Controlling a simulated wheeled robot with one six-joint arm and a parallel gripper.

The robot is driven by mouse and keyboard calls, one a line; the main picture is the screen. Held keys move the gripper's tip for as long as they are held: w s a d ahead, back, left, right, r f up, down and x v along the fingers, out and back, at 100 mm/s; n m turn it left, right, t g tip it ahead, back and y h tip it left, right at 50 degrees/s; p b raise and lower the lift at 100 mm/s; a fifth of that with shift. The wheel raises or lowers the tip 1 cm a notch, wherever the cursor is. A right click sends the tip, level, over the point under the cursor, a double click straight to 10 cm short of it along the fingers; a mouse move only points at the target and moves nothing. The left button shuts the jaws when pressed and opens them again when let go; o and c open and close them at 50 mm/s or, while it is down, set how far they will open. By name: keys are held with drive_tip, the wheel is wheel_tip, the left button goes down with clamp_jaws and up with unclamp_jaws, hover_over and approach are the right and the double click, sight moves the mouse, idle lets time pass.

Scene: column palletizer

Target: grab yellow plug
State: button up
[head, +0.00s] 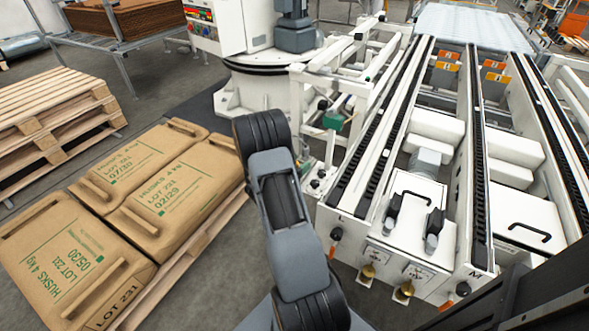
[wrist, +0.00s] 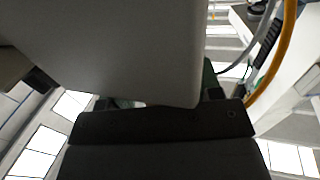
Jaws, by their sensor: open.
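Two small yellow plugs sit low on the front panel of the white conveyor in the head view, a left one (head: 368,271) and a right one (head: 406,289). I cannot tell which one the task means. My gripper (wrist: 160,100) shows in the wrist view as a dark bar with short dark fingers set apart, partly hidden by a large grey surface close to the camera. It is open, with nothing seen between the fingers. In the head view my gripper is out of sight. Neither plug can be made out in the wrist view.
The white conveyor (head: 478,190) with black chain rails fills the right side. Tan sacks (head: 170,205) lie on a pallet at left, with empty pallets (head: 45,115) behind. An orange-yellow hose (wrist: 283,60) curves at right in the wrist view.

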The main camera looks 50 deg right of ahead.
drive_tip(key=c, duration=1)
